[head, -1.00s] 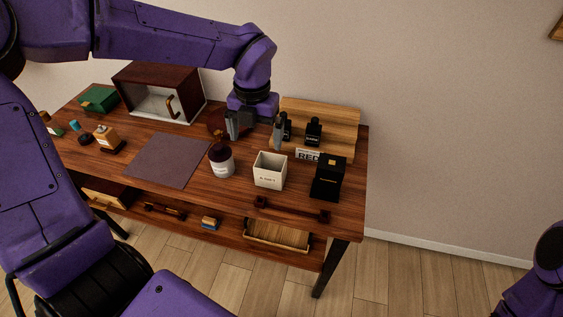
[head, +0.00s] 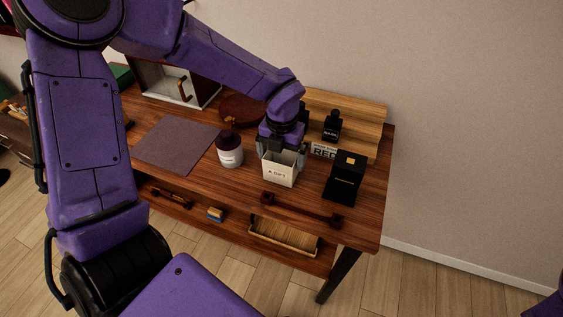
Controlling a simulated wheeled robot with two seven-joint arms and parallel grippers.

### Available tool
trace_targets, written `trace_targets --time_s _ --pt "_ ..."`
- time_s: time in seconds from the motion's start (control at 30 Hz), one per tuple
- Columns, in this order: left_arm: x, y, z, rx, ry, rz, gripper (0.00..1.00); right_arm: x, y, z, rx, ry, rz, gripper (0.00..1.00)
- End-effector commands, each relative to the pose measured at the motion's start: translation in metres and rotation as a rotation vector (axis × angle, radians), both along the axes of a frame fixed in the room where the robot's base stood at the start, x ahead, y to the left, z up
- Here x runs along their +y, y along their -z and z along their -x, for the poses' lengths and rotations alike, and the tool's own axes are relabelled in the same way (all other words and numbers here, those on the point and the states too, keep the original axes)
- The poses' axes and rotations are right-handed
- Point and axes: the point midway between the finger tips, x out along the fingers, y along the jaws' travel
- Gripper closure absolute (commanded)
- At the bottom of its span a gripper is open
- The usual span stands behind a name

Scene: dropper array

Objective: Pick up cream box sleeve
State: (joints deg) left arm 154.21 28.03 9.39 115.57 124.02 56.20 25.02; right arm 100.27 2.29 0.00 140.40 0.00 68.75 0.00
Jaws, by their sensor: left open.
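The cream box sleeve (head: 279,174) stands upright on the wooden table, with dark lettering on its front. My left gripper (head: 282,157) points down at the sleeve's open top, its fingers spread near the left and right sides. I cannot tell whether the fingers touch the walls. The gripper hides the sleeve's back edge. Only a bit of my right arm shows at the lower right corner, and its gripper is out of view.
A dark-topped white jar (head: 230,152) stands close left of the sleeve. A black box (head: 344,180) stands to its right. Behind are a wooden stepped stand (head: 362,120) with a black bottle (head: 332,126). A grey mat (head: 176,145) lies left; a dark handle (head: 300,208) is in front.

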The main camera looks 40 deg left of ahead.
Motion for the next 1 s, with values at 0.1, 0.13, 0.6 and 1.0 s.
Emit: trace_targets --time_s 0.1,0.13,0.6,1.0 --pt "0.0 0.015 0.0 0.001 -0.001 -0.001 0.0 0.0 -0.002 0.0 0.0 0.0 0.0 0.57" --pt "0.0 0.017 0.0 -0.001 -0.001 0.0 0.0 0.0 -0.002 0.0 0.0 0.0 0.0 0.57" --pt "0.001 0.018 0.0 -0.002 -0.002 0.001 0.38 0.0 -0.002 0.0 0.0 0.0 0.0 0.57" --pt "0.0 -0.013 -0.001 -0.008 -0.002 0.002 0.38 0.0 -0.001 0.0 0.0 0.0 0.0 0.57"
